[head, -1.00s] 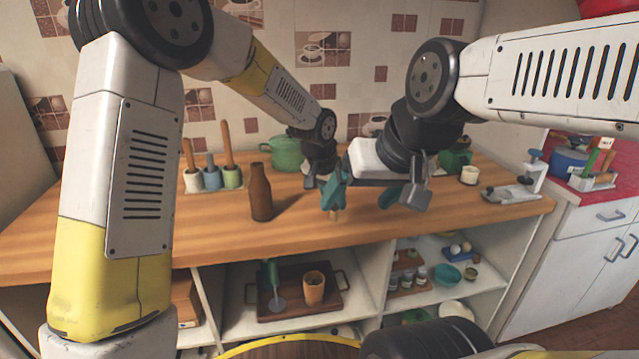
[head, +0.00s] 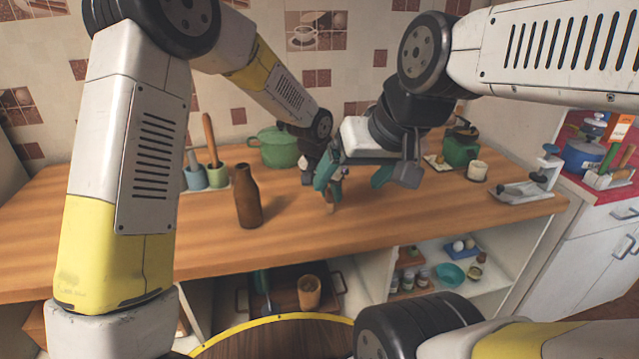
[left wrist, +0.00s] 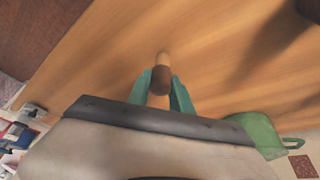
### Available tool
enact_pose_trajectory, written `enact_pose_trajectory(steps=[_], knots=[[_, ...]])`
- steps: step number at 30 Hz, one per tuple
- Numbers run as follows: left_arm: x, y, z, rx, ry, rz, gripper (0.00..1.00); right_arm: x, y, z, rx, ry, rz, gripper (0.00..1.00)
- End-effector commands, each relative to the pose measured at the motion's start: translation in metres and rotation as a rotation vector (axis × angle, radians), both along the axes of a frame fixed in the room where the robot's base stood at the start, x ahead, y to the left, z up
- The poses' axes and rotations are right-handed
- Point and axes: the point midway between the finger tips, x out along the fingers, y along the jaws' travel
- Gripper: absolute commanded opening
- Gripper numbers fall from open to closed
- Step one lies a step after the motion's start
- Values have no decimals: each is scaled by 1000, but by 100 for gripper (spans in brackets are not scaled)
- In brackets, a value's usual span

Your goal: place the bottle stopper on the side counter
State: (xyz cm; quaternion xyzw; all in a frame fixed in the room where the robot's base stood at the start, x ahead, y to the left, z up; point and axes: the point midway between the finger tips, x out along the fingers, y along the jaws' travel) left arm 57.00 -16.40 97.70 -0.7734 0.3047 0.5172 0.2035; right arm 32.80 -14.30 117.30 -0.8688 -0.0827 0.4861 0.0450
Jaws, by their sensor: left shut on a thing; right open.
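The bottle stopper has a brown top and a pale lower end. In the left wrist view the stopper (left wrist: 161,75) sits between the teal fingers of my left gripper (left wrist: 162,92), which is shut on it. In the head view the stopper (head: 331,208) shows its pale end over the wooden counter; I cannot tell how high. My left gripper (head: 336,187) is partly hidden there behind my right one. My right gripper (head: 355,175) is open and empty, in front of it. The side counter, with a red top (head: 624,203), stands at the right edge.
A blue pot (head: 585,157) and a rack (head: 612,178) occupy part of the red top.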

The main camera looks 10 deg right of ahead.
Motion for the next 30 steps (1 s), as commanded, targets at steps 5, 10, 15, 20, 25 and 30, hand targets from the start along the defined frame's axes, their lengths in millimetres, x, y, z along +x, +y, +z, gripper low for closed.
enact_pose_trajectory(steps=[5, 10, 15, 20, 25, 30], knots=[[0, 0, -6, 0, -1, -1, 0, 0, 0, 0, 0, 1, 0, 84], [0, 0, -6, 0, -1, -1, 0, 0, 0, 0, 0, 1, 0, 84], [0, 0, -9, 0, 0, -1, 38, 0, 0, 0, 0, 1, 0, 84], [0, 0, -9, 0, 0, -1, 48, 0, 0, 0, 0, 1, 0, 84], [0, 0, -8, 0, -1, -1, 48, 0, 0, 0, 0, 1, 0, 84], [-1, 2, 3, -2, -4, 0, 48, 0, 0, 0, 0, 1, 0, 84]])
